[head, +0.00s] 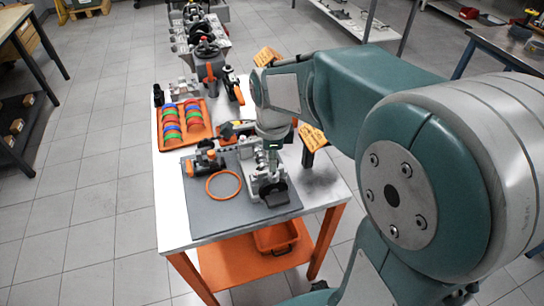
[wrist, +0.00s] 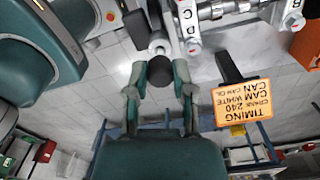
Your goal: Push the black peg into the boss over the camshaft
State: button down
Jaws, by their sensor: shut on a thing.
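My gripper (wrist: 160,88) points at the engine in the wrist view, one finger on each side of the black peg (wrist: 160,70). It is shut on the peg, whose round dark end shows between the fingers. Just beyond the peg is a pale cylindrical part (wrist: 160,46), which looks like the boss. The peg lines up with it, but I cannot tell whether its tip is inside. The camshaft (wrist: 218,9) runs across the top right, by pale parts lettered C and B. In the head view my gripper (head: 271,148) is over the engine block (head: 265,182), and the peg cannot be made out.
An orange timing sign (wrist: 243,103) stands close to the right of my gripper in the wrist view. In the head view an orange ring (head: 223,197) lies on the grey mat (head: 215,222). An orange tray (head: 205,138) of coloured rings is farther back.

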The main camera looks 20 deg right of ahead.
jog(key=shift+f, duration=1.25)
dwell(0.7)
jog(key=c, duration=0.7)
grip_release()
jog(key=shift+r, duration=1.5)
jog(key=o, duration=0.5)
jog(key=shift+o, duration=0.2)
notch_tip(320, 180, up, 12)
